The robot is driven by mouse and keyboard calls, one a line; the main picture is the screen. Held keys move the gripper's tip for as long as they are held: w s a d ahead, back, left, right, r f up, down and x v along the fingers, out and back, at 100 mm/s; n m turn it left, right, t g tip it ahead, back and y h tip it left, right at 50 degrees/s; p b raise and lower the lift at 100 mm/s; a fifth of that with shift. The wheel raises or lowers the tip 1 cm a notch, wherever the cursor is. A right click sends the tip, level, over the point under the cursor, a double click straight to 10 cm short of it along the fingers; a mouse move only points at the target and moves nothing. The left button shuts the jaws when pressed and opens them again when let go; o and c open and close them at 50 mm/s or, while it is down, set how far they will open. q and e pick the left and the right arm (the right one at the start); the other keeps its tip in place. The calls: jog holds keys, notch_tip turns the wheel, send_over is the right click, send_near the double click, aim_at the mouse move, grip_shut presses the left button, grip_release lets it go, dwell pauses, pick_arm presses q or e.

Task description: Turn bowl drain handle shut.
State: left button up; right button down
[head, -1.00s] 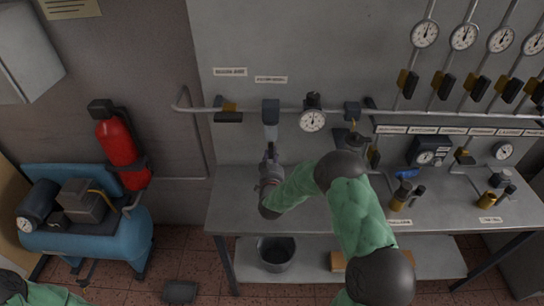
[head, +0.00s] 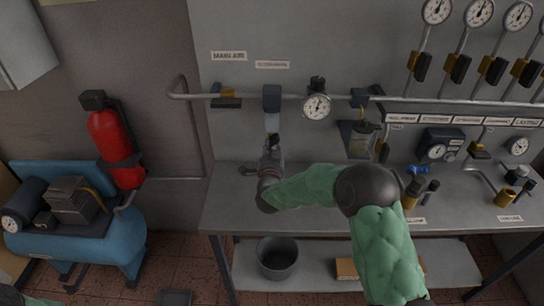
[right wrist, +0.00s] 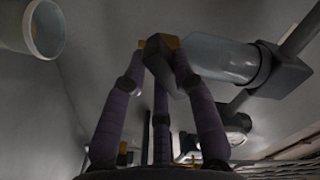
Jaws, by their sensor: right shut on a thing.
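The filter bowl (head: 271,123) hangs pale and translucent under a dark block (head: 272,98) on the wall pipe. In the right wrist view the bowl (right wrist: 218,58) lies right of the fingers and the block (right wrist: 278,72) is at its far end. The drain handle (right wrist: 160,62) is a small dark piece with a brass-coloured part, at the bowl's lower end. My right gripper (head: 271,143) is directly below the bowl. In the right wrist view its fingers (right wrist: 160,70) close around the handle. In the head view the gripper hides the handle. My left gripper is out of view.
A grey bucket (head: 278,258) stands on the lower shelf beneath the bench (head: 235,212). A pressure gauge (head: 317,106) and a second filter unit (head: 358,138) are right of the bowl. A red extinguisher (head: 115,148) and blue compressor (head: 80,240) stand left.

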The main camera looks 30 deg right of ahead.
jog(key=m+b, duration=0.3)
jog(key=b, duration=0.1)
jog(key=m+b, duration=0.4)
jog(key=b, duration=0.1)
jog(key=shift+w+a+f, duration=0.1)
jog(key=shift+a, duration=0.1)
jog(key=shift+m+b, duration=1)
jog(key=shift+b, duration=0.15)
jog(key=shift+r, duration=0.2)
jog(key=c, duration=1)
grip_release()
jog(key=v, duration=1.2)
jog(key=shift+f, duration=0.1)
